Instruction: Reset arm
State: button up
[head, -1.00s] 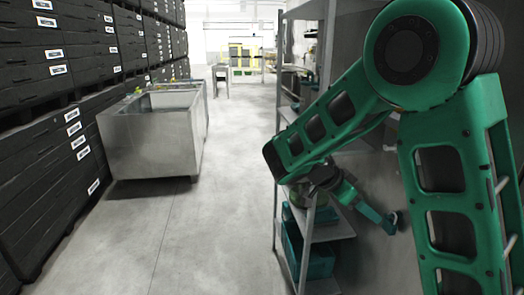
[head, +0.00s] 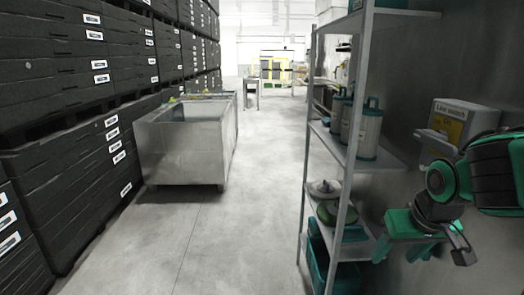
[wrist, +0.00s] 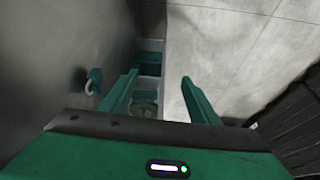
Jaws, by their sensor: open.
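My gripper (head: 420,254) is in the right part of the head view, beside the metal shelf rack (head: 352,150). My arm is folded in from the right edge. In the wrist view my gripper (wrist: 160,84) shows two green fingers held apart, with nothing between them. Past the fingers, the rack's lower shelves and the floor are visible. Most of my arm is outside the head view.
Green-topped canisters (head: 366,130) and a boxed item (head: 455,122) stand at the rack and wall on the right. A teal bin (head: 345,275) sits low. A steel tub (head: 183,150) and stacked black crates (head: 75,180) line the left. The middle floor is clear.

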jog(key=s+d+f+m+g, duration=0.1)
jog(key=s+d+m+g, duration=0.1)
jog(key=s+d, duration=0.3)
jog(key=s+d+m+g, duration=0.2)
jog(key=s+d, duration=0.4)
jog(key=s, duration=0.6)
jog(key=shift+s+f+m, duration=0.15)
jog(key=shift+f+m, duration=0.2)
jog(key=shift+m, duration=0.55)
jog(key=shift+w+f+g, duration=0.25)
jog(key=shift+w+g, duration=0.05)
jog(key=shift+w, duration=0.35)
